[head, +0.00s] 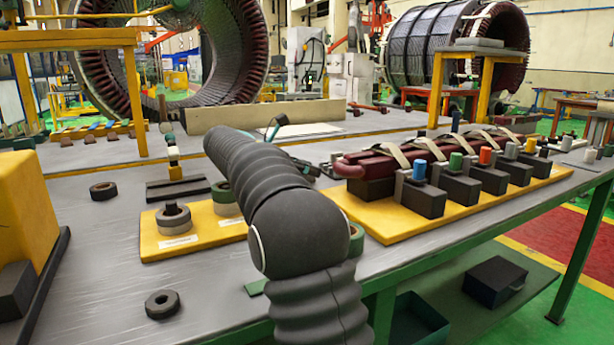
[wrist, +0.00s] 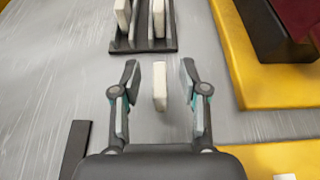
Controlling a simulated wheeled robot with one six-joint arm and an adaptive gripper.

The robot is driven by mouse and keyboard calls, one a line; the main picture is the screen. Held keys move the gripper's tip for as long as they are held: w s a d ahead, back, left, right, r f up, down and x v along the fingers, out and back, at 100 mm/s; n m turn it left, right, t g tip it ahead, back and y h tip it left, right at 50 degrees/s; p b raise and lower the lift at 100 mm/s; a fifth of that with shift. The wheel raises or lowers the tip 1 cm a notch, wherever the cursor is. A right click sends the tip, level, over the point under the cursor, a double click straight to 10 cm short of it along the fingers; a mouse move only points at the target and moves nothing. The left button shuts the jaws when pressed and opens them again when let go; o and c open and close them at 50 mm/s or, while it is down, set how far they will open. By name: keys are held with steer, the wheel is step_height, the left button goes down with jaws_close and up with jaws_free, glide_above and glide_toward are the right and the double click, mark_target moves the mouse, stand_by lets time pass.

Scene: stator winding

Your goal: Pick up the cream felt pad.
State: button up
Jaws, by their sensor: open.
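A cream felt pad (wrist: 160,88) shows in the wrist view as a small upright-looking pale block over the grey table top. My gripper (wrist: 160,68) is open, with one finger to the left of this pad and one to the right. Visible gaps separate the pad from both fingers. Two more cream pieces, a left one (wrist: 123,14) and a right one (wrist: 158,18), stand in a dark slotted holder (wrist: 143,47) just beyond. In the head view my arm hides the gripper's fingers and the pad between them.
In the wrist view, a yellow plate (wrist: 240,90) with a dark block lies close on the right. A dark strip (wrist: 74,150) lies at lower left. In the head view, a yellow fixture (head: 385,228) carries a dark red bar and coloured-topped blocks. Bare table (head: 105,240) lies at left.

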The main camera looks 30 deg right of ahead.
jaws_close()
steer(key=shift+r, duration=0.1)
